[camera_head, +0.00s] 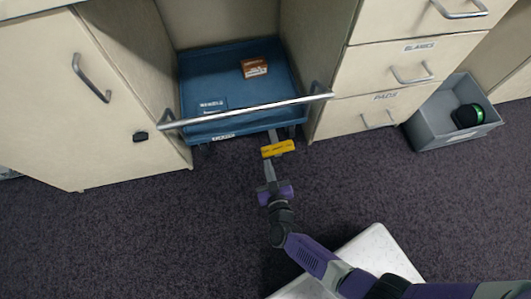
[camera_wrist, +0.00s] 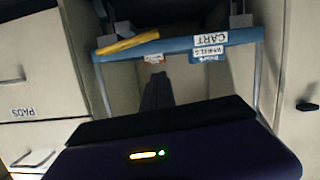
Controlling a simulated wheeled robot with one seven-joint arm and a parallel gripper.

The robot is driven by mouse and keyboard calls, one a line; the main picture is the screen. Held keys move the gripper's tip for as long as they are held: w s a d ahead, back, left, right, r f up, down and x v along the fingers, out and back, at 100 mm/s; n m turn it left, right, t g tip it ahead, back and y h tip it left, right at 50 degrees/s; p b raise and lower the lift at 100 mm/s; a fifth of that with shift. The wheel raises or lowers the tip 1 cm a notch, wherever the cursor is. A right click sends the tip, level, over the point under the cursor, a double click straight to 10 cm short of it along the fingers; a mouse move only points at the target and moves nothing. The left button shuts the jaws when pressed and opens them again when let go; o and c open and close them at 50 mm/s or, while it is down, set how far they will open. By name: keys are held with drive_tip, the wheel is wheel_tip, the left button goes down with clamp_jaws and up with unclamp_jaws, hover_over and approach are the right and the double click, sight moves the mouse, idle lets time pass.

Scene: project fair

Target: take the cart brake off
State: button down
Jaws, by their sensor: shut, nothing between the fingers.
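The cart is a low blue tray (camera_head: 233,128) on wheels with a silver handle bar (camera_head: 245,110) across its front, standing in the bay between the cabinets. Its blue front edge with a "CART" label shows upside down in the wrist view (camera_wrist: 180,46). A yellow brake lever (camera_head: 278,149) juts out below the front edge, right of its middle; it also shows in the wrist view (camera_wrist: 127,44). My gripper (camera_head: 269,166) is shut and empty, pointing at the cart just in front of the lever. I cannot tell whether they touch. The dark fingers (camera_wrist: 157,92) show in the wrist view.
A brown box (camera_head: 254,67) lies in the cart. A cabinet door (camera_head: 65,120) stands left; drawers labelled "BLANKS" (camera_head: 390,72) and "PADS" stand right. A grey bin (camera_head: 437,132) with a dark green-ringed object sits farther right. The carpet (camera_head: 130,235) in front is clear.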

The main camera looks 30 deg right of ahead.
drive_tip(key=shift+v, duration=1.2)
